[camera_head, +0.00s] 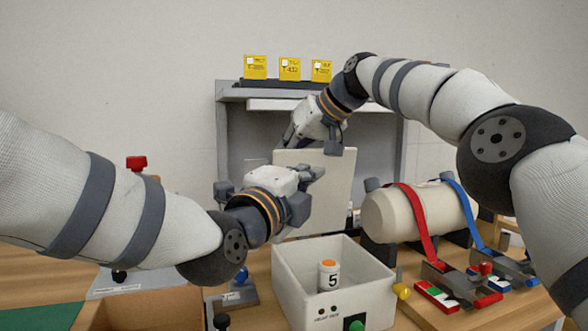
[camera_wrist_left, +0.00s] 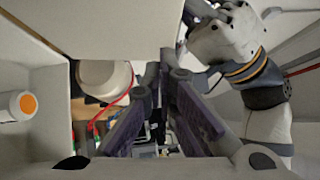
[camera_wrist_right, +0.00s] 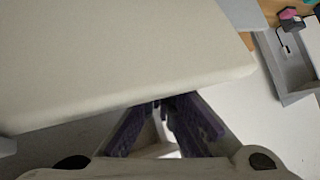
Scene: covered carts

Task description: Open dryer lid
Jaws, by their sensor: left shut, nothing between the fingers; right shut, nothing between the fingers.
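The dryer (camera_head: 290,297) is a white open-topped box with a green knob on its front. A small white bottle marked 5 (camera_head: 328,275), with an orange cap, stands inside it. The dryer lid (camera_head: 335,180) is a cream panel standing roughly upright behind the box; it fills much of the right wrist view (camera_wrist_right: 110,60). My left gripper (camera_head: 307,188) is shut and empty in front of the lid, above the box. My right gripper (camera_head: 314,142) is shut and empty at the lid's top edge; I cannot tell whether it touches. The lid's hinge is hidden.
A cream cylinder (camera_head: 400,213) with red and blue straps lies to the right of the box. A grey shelf (camera_head: 240,120) with several yellow cards stands behind. A cardboard box (camera_head: 150,305) is at the front left. Coloured blocks (camera_head: 437,297) lie at the right.

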